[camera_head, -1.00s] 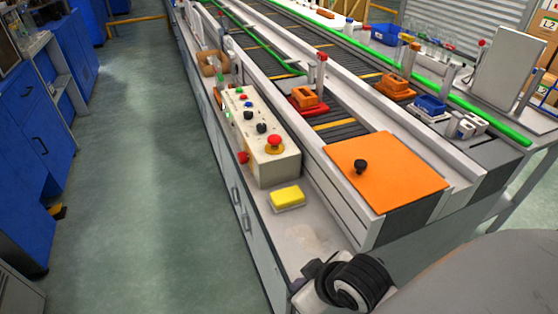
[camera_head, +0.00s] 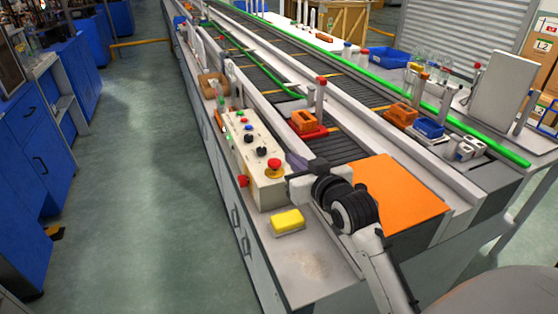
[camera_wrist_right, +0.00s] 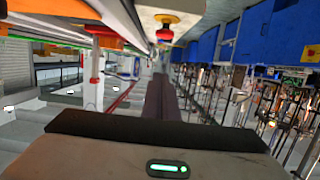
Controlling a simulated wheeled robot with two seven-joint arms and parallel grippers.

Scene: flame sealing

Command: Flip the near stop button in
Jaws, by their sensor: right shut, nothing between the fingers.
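The control box (camera_head: 256,170) is a cream panel on the bench's left edge, with several small buttons and black knobs. A red stop button (camera_head: 274,163) with a yellow collar sits on its near end; what looks like the same button shows in the right wrist view (camera_wrist_right: 165,34). Another red button (camera_head: 243,181) sticks out from the box's left side. My right gripper (camera_head: 292,160) is shut and empty, just right of the collared button; whether they touch is unclear. Its dark fingers point forward in the right wrist view (camera_wrist_right: 161,90). My left gripper is not in view.
A yellow sponge-like block (camera_head: 287,221) lies on the bench in front of the box. An orange plate (camera_head: 400,195) covers the conveyor's near end, partly hidden by my right arm. Orange blocks (camera_head: 305,121) stand on the conveyor.

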